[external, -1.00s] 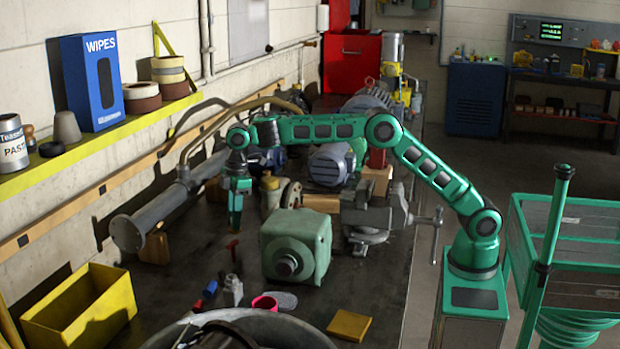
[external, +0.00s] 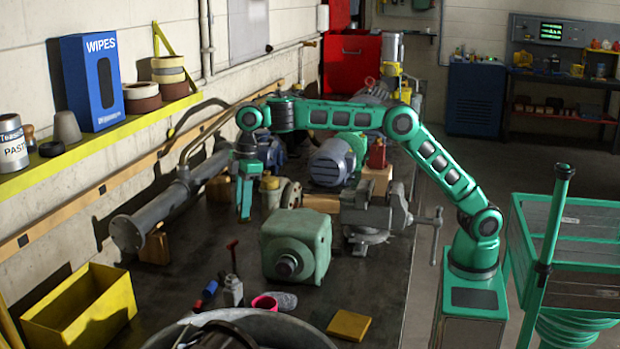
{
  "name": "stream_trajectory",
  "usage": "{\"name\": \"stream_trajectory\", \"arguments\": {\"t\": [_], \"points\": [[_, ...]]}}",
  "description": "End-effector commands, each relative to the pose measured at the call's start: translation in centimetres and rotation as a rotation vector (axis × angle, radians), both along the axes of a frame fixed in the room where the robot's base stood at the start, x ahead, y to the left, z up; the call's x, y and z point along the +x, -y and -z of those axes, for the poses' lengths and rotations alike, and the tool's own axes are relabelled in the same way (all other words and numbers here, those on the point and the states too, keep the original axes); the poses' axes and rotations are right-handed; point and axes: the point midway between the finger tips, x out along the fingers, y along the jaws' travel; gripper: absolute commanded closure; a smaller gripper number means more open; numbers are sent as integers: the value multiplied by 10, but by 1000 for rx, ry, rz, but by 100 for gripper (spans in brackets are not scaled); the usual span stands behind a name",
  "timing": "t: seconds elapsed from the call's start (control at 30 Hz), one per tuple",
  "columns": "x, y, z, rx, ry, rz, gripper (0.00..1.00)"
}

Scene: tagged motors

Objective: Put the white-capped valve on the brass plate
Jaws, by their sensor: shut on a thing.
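My gripper (external: 245,212) points down above the left half of the bench, left of the grey-green pump housing. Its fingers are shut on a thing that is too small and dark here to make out. I cannot single out the white-capped valve with certainty. A valve-like fitting with a pale yellowish cap (external: 270,183) and a round flange stands just right of my gripper. A flat square yellow plate (external: 348,325), which looks like the brass plate, lies at the front right of the bench with its top bare.
The grey-green housing (external: 296,246), a vise (external: 372,215) and a blue motor (external: 331,163) stand to the right. A grey pipe (external: 150,218) runs left.

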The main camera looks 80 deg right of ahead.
Motion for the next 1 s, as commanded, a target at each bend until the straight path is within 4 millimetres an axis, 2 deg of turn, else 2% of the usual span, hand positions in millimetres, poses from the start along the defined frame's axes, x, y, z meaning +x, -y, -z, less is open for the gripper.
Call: {"name": "stream_trajectory", "arguments": {"t": [0.13,0.37,0.77,0.87,1.0], "points": [[1,-1,-22,2,4,0,100],[1,0,-47,1,3,-1,100],[-48,-62,-49,9,-8,7,100],[-66,-81,-49,10,-12,10,100],[-103,-116,-51,14,-16,16,100]]}}
